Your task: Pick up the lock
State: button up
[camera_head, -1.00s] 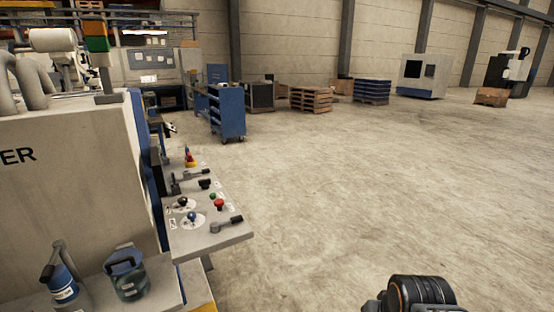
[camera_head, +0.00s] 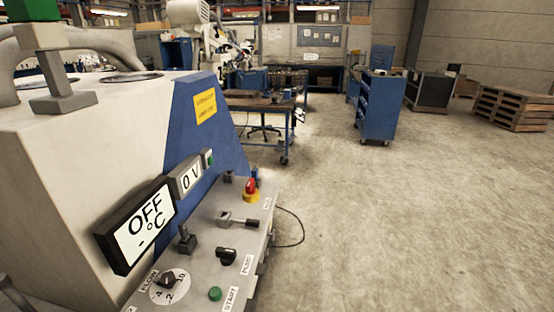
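I cannot make out a lock in the current head view. My gripper is not in view either. The machine (camera_head: 70,135) fills the left side, with a grey control panel (camera_head: 205,258) on its front. The panel carries a red knob on a yellow base (camera_head: 250,189), a black switch (camera_head: 226,256), a green button (camera_head: 215,293) and a white dial (camera_head: 165,286). A display reading OFF (camera_head: 140,228) is mounted above it.
A blue tool cabinet (camera_head: 378,105) on wheels stands beyond the machine. A workbench (camera_head: 265,105) with a stool is behind the panel. Stacked wooden pallets (camera_head: 515,107) are at the right. The concrete floor (camera_head: 420,220) at the right is clear.

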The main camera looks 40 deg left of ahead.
aim_at(254, 172)
jog(key=u, duration=0.45)
jog(key=i, duration=1.55)
jog(key=u, duration=2)
jog(key=i, duration=1)
jog(key=u, duration=0.8)
